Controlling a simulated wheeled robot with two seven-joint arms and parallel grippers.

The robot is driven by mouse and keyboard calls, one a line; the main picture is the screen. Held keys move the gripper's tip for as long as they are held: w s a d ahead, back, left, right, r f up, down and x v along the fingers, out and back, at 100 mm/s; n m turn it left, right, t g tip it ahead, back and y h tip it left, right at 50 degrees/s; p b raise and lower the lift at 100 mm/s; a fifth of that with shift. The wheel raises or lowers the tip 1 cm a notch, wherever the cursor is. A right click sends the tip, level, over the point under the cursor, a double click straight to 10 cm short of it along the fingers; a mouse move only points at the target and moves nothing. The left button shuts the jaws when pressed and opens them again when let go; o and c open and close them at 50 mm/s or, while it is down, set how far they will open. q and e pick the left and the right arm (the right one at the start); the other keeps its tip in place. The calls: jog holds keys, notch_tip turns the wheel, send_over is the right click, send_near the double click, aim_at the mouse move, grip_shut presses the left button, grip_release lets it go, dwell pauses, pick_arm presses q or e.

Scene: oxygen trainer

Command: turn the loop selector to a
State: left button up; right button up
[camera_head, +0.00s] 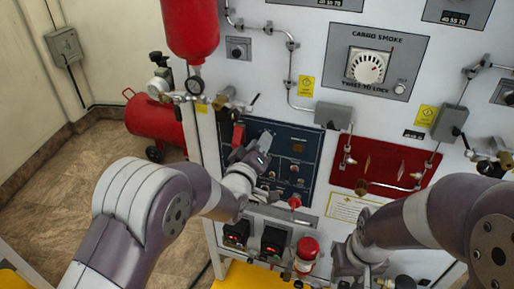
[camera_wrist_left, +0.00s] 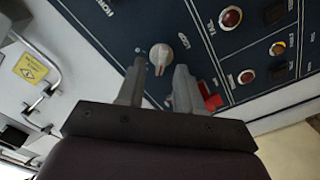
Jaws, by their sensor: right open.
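The loop selector appears to be the small pale round knob (camera_wrist_left: 160,55) on a dark blue panel (camera_head: 284,190). In the left wrist view it lies just beyond and between the fingertips of my left gripper (camera_wrist_left: 160,70). The two fingers are apart, with a gap on each side of the knob, and I see no clear contact. In the head view my left gripper (camera_head: 261,148) is at the upper left of the blue panel and hides the knob.
A red switch guard (camera_wrist_left: 211,98) sits right of the fingers. Red indicator lamps (camera_wrist_left: 230,18) are further right. A red panel (camera_head: 385,166), a cargo smoke dial (camera_head: 367,67), pipes and a red cylinder (camera_head: 191,28) surround the blue panel.

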pick_arm(q)
jog(key=b+v, duration=0.2)
jog(key=v, duration=1)
jog(key=shift+s+b, duration=0.35)
jog(key=shift+b, duration=0.05)
jog(key=shift+a, duration=0.1)
jog(key=s+a+f+m+g+y, duration=0.1)
jog(key=s+f+m+g+y, duration=0.1)
jog(key=s+f+m+g, duration=0.3)
jog(key=s+a+f+g+y, duration=0.1)
jog(key=a+f+g, duration=0.15)
jog(key=f, duration=0.45)
jog(key=s+a+f+g+y, duration=0.2)
jog(key=s+a+g, duration=0.6)
jog(key=s+a, duration=0.2)
jog(key=shift+m+y, duration=0.3)
jog(key=shift+m, duration=0.1)
